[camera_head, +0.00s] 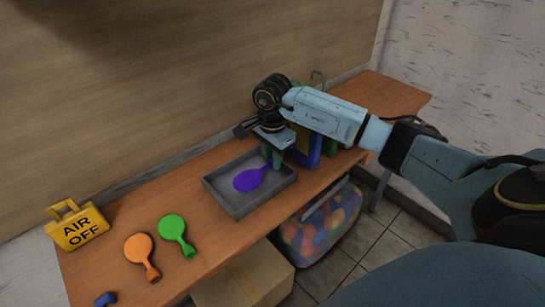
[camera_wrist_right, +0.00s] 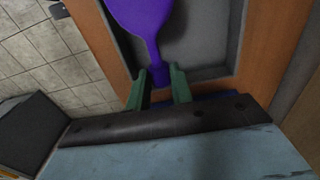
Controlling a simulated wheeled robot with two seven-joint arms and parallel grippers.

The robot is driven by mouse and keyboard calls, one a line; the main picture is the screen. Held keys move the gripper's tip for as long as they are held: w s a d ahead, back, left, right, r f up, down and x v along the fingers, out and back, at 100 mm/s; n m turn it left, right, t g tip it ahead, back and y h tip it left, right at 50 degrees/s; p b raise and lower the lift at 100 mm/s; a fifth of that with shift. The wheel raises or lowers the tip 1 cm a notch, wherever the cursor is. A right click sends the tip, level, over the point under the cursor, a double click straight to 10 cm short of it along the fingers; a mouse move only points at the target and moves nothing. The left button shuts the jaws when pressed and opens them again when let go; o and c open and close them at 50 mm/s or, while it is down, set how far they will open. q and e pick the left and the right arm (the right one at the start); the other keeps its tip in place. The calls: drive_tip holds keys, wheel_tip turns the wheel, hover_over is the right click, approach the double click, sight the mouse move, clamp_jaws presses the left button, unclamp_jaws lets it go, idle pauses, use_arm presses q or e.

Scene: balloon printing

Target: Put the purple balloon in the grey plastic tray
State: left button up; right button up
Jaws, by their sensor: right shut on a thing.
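The purple balloon (camera_head: 250,179) shows over the grey plastic tray (camera_head: 237,208) in the head view. Its wide body points left and its neck points to my right gripper. My right gripper (camera_head: 274,160) is at the tray's right end, with its green fingers shut on the balloon's neck. In the right wrist view the fingers (camera_wrist_right: 160,88) pinch the neck of the balloon (camera_wrist_right: 142,18), and the tray (camera_wrist_right: 205,40) lies behind it. I cannot tell whether the balloon touches the tray floor. My left gripper is not in view.
An orange balloon (camera_head: 139,250) and a green balloon (camera_head: 172,228) lie left on the wooden table (camera_head: 120,217). A yellow AIR OFF sign (camera_head: 77,227) stands at the far left. A blue and yellow frame (camera_head: 313,150) stands just right of the tray. A cardboard box (camera_head: 243,280) is below.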

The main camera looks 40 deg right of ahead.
drive_tip(key=shift+f+b, duration=0.45)
drive_tip(key=shift+f, duration=0.15)
drive_tip(key=o, duration=0.9)
drive_tip(key=shift+r, duration=0.1)
wheel_tip(320, 180, up, 13)
drive_tip(key=shift+r+p, duration=0.1)
drive_tip(key=shift+p, duration=0.35)
